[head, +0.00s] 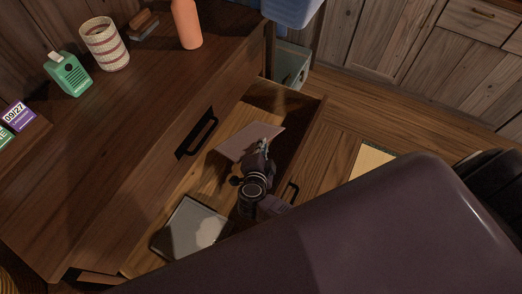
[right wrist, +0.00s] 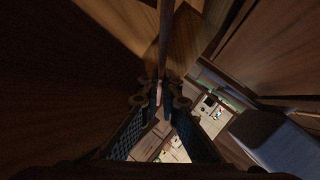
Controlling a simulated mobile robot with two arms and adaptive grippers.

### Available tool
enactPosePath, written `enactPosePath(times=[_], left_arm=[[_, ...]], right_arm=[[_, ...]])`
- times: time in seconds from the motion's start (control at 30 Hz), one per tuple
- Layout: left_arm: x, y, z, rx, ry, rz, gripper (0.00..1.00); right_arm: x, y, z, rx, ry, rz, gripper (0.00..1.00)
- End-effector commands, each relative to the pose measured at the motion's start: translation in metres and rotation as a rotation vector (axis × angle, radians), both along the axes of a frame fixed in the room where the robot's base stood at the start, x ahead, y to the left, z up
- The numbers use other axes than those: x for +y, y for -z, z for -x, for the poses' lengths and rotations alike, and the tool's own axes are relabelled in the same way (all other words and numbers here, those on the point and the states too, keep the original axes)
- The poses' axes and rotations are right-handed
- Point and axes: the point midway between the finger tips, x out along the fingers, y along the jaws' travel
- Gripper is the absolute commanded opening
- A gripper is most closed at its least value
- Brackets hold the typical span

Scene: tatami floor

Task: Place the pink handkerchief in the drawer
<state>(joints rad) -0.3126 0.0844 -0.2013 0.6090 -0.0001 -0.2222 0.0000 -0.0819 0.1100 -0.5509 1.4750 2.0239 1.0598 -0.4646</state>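The pink handkerchief (head: 240,145) is a flat, pale pink sheet in the head view. It appears within the outline of the open wooden drawer (head: 309,128), toward its far end. My right gripper (head: 264,146) is at the handkerchief's right edge. In the right wrist view the right gripper's (right wrist: 160,95) fingers come close together around a thin edge with a pinkish patch, and it looks shut on the handkerchief. Whether the cloth touches the drawer floor is hard to tell. My left gripper is not in view.
A flat grey-white item (head: 188,226) lies in the drawer's near part. On the dresser top stand a green device (head: 68,74), a striped cup (head: 105,44), an orange bottle (head: 186,24) and a purple date block (head: 18,117). A blue bin (head: 290,10) is behind the drawer.

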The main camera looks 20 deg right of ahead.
Motion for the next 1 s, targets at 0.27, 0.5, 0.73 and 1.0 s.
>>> enactPosePath(times=[0.27, 0.5, 0.73, 1.0], left_arm=[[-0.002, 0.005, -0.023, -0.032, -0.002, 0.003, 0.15], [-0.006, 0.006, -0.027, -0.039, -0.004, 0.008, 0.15], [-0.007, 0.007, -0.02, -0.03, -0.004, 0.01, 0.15], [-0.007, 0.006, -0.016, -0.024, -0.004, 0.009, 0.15]], right_arm=[[0.0, 0.025, 0.0, 0.0, -0.001, 0.002, 0.0], [0.0, 0.027, 0.0, 0.0, 0.0, 0.001, 0.0], [0.0, 0.027, 0.0, 0.0, 0.0, 0.001, 0.22], [0.0, 0.026, 0.0, 0.0, 0.0, 0.001, 0.22]])
